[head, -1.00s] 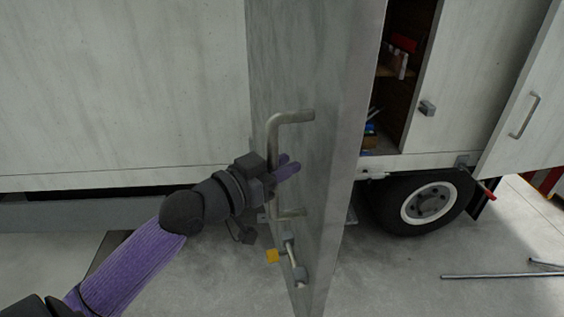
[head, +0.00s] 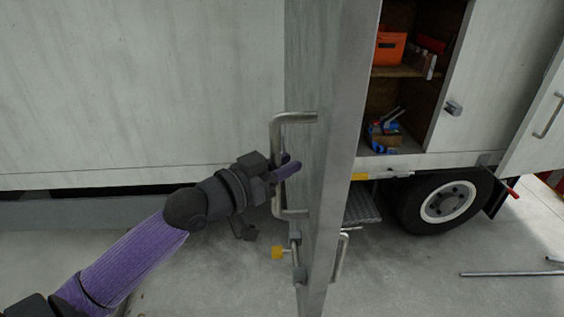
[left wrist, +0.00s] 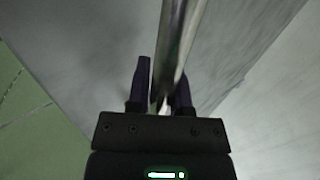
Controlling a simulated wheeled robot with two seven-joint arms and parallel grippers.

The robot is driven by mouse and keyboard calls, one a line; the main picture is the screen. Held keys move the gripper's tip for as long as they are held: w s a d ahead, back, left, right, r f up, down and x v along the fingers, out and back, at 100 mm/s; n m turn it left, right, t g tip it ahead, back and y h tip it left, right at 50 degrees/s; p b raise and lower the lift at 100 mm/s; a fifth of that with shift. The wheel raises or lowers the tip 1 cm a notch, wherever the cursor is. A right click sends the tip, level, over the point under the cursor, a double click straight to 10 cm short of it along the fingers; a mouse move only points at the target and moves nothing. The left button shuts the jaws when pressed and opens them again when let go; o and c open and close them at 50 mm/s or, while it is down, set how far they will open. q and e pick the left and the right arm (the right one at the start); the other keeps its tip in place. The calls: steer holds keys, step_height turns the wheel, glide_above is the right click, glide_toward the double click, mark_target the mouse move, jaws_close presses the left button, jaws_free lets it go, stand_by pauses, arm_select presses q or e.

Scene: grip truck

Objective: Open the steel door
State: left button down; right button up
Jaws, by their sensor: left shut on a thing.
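The steel door (head: 333,185) stands ajar, seen nearly edge-on in the middle of the head view. Its long bent handle (head: 278,150) is on the face toward the left. My left gripper (head: 288,168) is shut on the handle's upright bar, around its middle. In the left wrist view the handle (left wrist: 172,45) runs between the two dark purple fingers (left wrist: 160,95), with the grey door face (left wrist: 110,50) behind it. My right gripper is not in view.
An open compartment to the right of the door holds an orange bin (head: 390,48) and blue tools (head: 384,130) on wooden shelves. A truck wheel (head: 446,202) and a metal step (head: 362,207) are below. Metal bars (head: 510,274) lie on the floor at right.

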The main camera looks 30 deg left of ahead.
arm_select(q)
steer(key=shift+d, duration=0.2)
steer(key=c, duration=0.9)
jaws_free()
steer(key=shift+s, duration=0.1)
steer(key=o, duration=0.4)
steer(key=shift+s+d+r, duration=0.25)
steer(key=shift+s+d, duration=0.15)
steer(key=shift+s, duration=0.1)
steer(key=shift+c, duration=0.2)
steer(key=b+v, duration=0.5)
steer(key=v, duration=0.4)
steer(key=shift+s+a, duration=0.3)
steer(key=shift+a, duration=0.1)
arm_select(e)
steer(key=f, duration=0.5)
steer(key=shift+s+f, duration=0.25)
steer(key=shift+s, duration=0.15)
